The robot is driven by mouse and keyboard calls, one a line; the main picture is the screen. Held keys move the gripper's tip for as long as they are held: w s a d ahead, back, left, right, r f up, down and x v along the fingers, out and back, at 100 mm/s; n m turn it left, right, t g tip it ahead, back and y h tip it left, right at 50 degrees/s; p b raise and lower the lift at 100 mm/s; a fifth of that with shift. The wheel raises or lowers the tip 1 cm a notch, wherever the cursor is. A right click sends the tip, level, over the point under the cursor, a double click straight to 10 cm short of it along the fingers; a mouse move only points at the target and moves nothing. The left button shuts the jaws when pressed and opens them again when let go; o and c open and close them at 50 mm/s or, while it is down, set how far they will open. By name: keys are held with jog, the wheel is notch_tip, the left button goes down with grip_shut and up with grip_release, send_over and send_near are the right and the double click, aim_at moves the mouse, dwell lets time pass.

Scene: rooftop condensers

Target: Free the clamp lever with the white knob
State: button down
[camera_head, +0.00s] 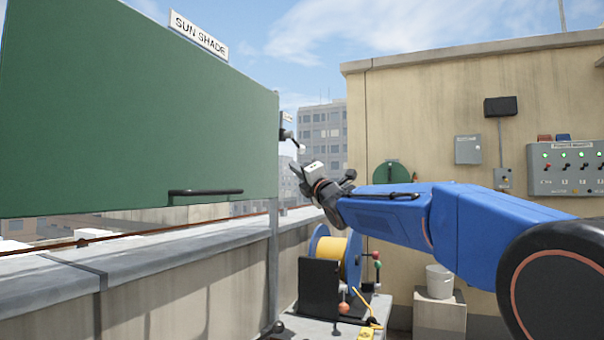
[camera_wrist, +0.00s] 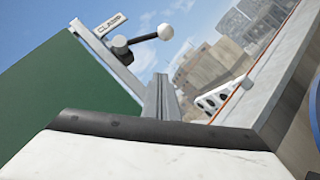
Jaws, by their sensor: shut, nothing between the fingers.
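The clamp lever (camera_wrist: 138,40) is a dark arm with a white ball knob (camera_wrist: 165,31) at its end. It sits on a dark pivot on a grey post, below a plate marked CLAMP (camera_wrist: 110,25). The lever points right and slightly up in the wrist view. In the head view the clamp (camera_head: 287,134) is small, at the right edge of the green sun shade (camera_head: 140,110). My gripper (camera_head: 297,168) is shut and empty, just below and near the knob, apparently not touching it. My gripper's own pale body fills the bottom of the wrist view.
A parapet (camera_head: 140,270) runs along the left under the shade, which has a dark handle (camera_head: 205,192). A cable reel (camera_head: 335,255) stands below my arm. A wall with a switch panel (camera_head: 568,167) and a bucket (camera_head: 440,281) are at right.

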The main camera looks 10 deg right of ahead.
aim_at(301, 149)
jog(key=w+d+r, duration=0.1)
jog(key=w+r, duration=0.3)
jog(key=w, duration=0.1)
jog(key=shift+d, duration=0.4)
jog(key=shift+w+n, duration=0.1)
jog(key=shift+n, duration=0.2)
